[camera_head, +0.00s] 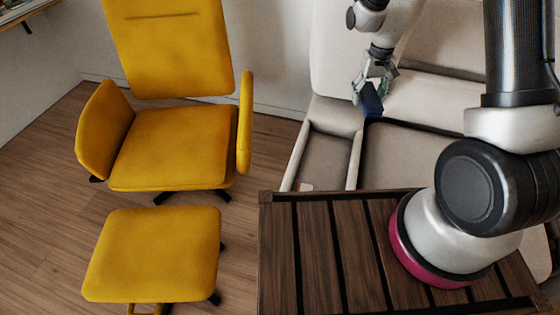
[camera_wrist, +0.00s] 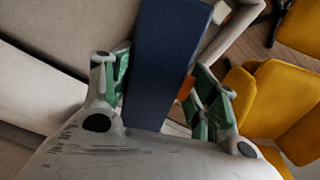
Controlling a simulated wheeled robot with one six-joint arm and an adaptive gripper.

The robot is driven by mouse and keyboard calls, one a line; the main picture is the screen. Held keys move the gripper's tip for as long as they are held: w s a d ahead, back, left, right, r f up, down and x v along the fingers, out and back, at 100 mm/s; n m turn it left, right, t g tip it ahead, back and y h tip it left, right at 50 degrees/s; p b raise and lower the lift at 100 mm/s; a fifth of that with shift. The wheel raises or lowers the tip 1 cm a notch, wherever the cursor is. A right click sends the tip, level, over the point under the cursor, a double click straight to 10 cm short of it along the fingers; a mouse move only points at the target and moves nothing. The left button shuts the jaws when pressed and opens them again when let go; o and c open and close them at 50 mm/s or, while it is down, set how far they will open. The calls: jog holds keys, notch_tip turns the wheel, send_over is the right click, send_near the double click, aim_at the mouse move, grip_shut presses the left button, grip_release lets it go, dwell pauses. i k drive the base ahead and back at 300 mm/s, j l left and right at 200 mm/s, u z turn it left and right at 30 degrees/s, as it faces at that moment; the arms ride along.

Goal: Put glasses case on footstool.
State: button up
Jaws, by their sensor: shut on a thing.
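The glasses case is a dark blue oblong block (camera_head: 372,101), held in my gripper (camera_head: 371,88) above the pale sofa near its armrest. In the wrist view the case (camera_wrist: 168,60) stands lengthwise between the two green-padded fingers of my gripper (camera_wrist: 160,92), which are shut on it. Its near end is hidden by the gripper body. The footstool (camera_head: 155,254) is a yellow cushion on dark legs at the lower left, well apart from the case. Its top is bare.
A yellow armchair (camera_head: 175,145) stands behind the footstool. A dark slatted wooden surface (camera_head: 313,250) lies in front, between the footstool and my arm's base. The pale sofa (camera_head: 440,105) is at the back right. Wooden floor (camera_head: 50,215) is free at left.

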aim_at(142, 253)
jog(key=k+j+u, duration=0.3)
jog(key=k+j, duration=0.15)
jog(key=j, duration=0.2)
jog(key=k+j+u, duration=0.15)
jog(key=j, duration=0.15)
jog(key=i+j+u, duration=0.15)
jog(key=j, duration=0.25)
jog(key=i+j+u, duration=0.15)
jog(key=j, duration=0.25)
jog(key=j+u, duration=0.15)
jog(key=j, duration=0.2)
jog(key=i, duration=0.05)
